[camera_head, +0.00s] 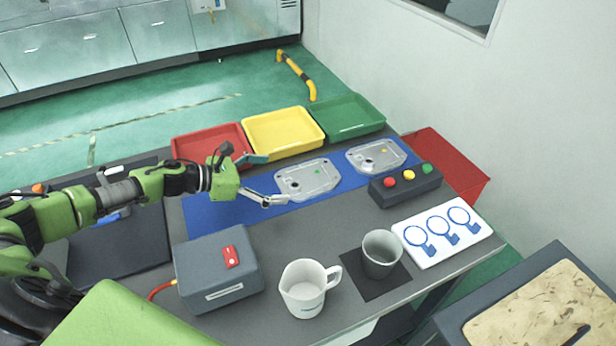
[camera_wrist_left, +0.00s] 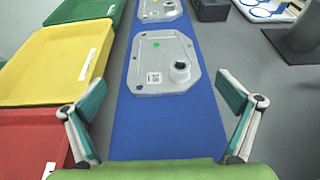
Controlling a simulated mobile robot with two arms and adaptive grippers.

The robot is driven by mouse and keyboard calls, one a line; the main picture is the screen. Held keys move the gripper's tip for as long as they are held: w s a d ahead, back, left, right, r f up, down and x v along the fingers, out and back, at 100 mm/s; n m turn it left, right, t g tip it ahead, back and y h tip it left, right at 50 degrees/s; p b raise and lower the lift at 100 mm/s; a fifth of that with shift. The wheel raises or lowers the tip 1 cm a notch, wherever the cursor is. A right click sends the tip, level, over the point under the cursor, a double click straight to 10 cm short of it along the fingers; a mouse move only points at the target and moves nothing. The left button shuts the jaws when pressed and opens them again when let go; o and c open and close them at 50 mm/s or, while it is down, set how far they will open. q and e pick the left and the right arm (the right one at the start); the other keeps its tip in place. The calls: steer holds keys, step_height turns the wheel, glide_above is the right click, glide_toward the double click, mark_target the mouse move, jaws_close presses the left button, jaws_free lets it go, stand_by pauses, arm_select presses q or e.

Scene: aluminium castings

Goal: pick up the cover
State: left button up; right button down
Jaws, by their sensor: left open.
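A silver cast cover (camera_head: 316,182) with a dark round port and a green dot lies flat on the blue mat (camera_head: 205,212). A second similar cover (camera_head: 377,164) lies farther right on the mat. In the left wrist view the nearer cover (camera_wrist_left: 157,48) is straight ahead, with a white code label, and the second cover (camera_wrist_left: 160,10) is partly cut off at the top. My left gripper (camera_head: 274,180) is open and empty, its fingers spread just left of the nearer cover. It also shows in the left wrist view (camera_wrist_left: 163,98), short of that cover. My right gripper is not in view.
Red (camera_head: 207,132), yellow (camera_head: 284,145) and green (camera_head: 350,132) trays stand along the mat's far side. A button box (camera_head: 404,192) is close to the second cover. A grey box (camera_head: 217,270), white mug (camera_head: 303,300) and grey cup (camera_head: 381,268) stand nearer me.

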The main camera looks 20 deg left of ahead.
mark_target(307, 179)
arm_select(q)
steer(key=p+x, duration=0.2)
steer(key=x, duration=0.2)
steer(key=shift+w+d, duration=0.2)
steer(key=shift+d, duration=0.25)
steer(key=shift+w+d+f, duration=0.15)
steer(key=shift+d+f, duration=0.05)
steer(key=c, duration=2.7)
jaws_close()
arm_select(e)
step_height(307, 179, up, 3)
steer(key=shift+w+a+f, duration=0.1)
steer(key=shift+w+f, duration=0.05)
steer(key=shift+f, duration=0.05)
